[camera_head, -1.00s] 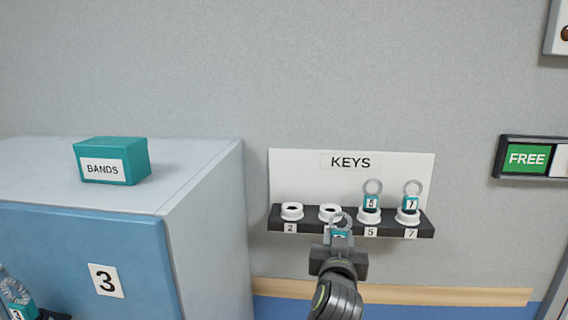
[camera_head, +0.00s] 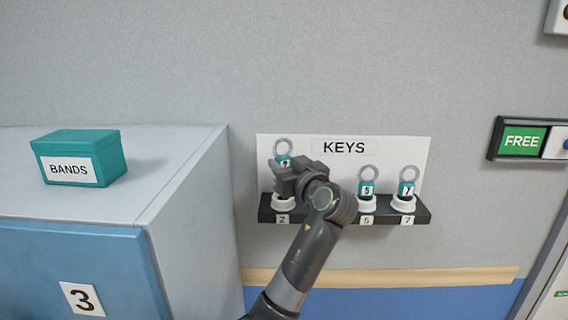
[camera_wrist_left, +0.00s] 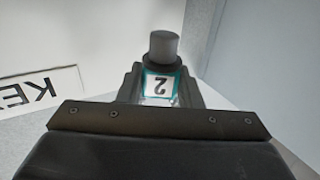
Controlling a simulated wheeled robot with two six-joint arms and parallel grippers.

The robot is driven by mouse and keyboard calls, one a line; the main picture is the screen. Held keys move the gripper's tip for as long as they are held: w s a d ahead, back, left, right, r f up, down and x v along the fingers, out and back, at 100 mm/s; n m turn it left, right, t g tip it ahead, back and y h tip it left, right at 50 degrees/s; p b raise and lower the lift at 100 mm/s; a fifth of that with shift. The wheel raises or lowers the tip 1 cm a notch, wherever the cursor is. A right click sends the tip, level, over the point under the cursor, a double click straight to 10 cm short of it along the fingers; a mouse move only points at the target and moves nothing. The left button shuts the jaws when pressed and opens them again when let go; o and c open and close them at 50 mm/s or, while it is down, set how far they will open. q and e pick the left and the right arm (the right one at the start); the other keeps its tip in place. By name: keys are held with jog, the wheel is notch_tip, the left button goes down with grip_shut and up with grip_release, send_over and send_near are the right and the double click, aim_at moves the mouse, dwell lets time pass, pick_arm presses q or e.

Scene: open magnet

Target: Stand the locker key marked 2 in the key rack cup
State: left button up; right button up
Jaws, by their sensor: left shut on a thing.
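The key marked 2 (camera_head: 283,161) is upright, its ring on top and its teal tag partly showing above my left gripper (camera_head: 284,182). My left gripper is shut on it, directly over the rack cup labelled 2 (camera_head: 283,203). Whether the key's lower end is inside the cup is hidden by the gripper. In the left wrist view the tag with the 2 (camera_wrist_left: 161,86) shows between the fingers. The key rack (camera_head: 429,214) is a dark shelf on a white KEYS board. My right gripper is not in view.
Keys 5 (camera_head: 367,188) and 7 (camera_head: 406,190) stand in their cups to the right. My left arm hides the cup between 2 and 5. A grey-blue locker (camera_head: 190,205) stands close on the left, with a teal BANDS box (camera_head: 108,158) on top.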

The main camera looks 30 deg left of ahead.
pick_arm(q)
jog(key=shift+f+b, duration=1.1)
jog(key=shift+f, duration=0.8)
jog(key=shift+f+b, duration=0.95)
jog(key=shift+f, duration=0.15)
jog(key=o, duration=1)
jog(key=shift+o, duration=0.2)
jog(key=shift+d, duration=0.1)
